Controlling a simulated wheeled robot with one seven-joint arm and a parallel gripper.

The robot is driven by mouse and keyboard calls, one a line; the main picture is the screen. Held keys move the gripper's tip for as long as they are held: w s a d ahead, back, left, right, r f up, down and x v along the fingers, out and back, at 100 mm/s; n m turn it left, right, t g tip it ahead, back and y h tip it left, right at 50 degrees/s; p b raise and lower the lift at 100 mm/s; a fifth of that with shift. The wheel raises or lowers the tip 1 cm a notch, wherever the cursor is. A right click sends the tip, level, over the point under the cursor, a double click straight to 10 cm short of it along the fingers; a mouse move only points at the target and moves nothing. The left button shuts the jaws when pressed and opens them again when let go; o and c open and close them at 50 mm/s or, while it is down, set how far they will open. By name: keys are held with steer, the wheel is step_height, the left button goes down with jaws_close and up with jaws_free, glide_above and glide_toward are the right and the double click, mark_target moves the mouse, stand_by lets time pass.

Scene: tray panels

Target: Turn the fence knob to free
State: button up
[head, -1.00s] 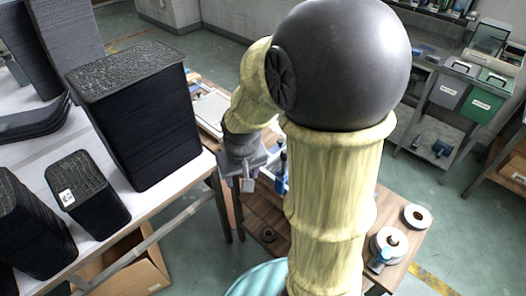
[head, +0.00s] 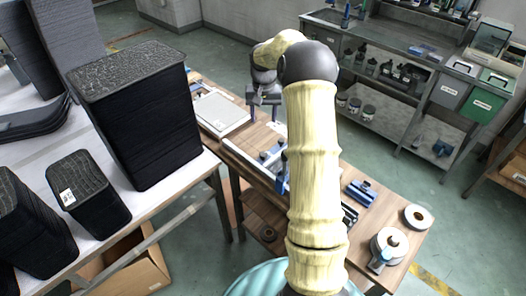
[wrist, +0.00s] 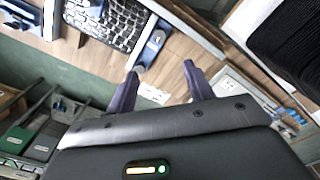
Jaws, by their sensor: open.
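My gripper (head: 263,100) is over the far part of the wooden workbench in the head view. In the wrist view my gripper (wrist: 161,80) has its two dark fingers spread apart with nothing between them. A pale fence-like rail with blue fittings (head: 268,158) lies across the bench, partly hidden by my arm. In the wrist view a blue fitting with a pale round end (wrist: 150,46) lies just beyond the left finger, apart from it. I cannot tell for sure which part is the fence knob, nor its setting.
A white panel (head: 222,112) lies on the bench's left part. A blue tool (head: 362,192) and tape rolls (head: 418,217) are at the right. Tall black stacks (head: 140,120) stand on the white table at left. A metal shelf unit (head: 400,75) stands behind. A floor gap separates it from the bench.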

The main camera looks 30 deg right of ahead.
mark_target(263, 153)
steer(key=shift+s, duration=0.2)
step_height(263, 153, down, 17)
steer(key=p, duration=0.2)
steer(key=shift+w+f+p, duration=0.1)
steer(key=shift+f+p, duration=0.1)
steer(key=shift+p, duration=0.15)
steer(key=c, duration=1)
steer(key=shift+o, duration=0.2)
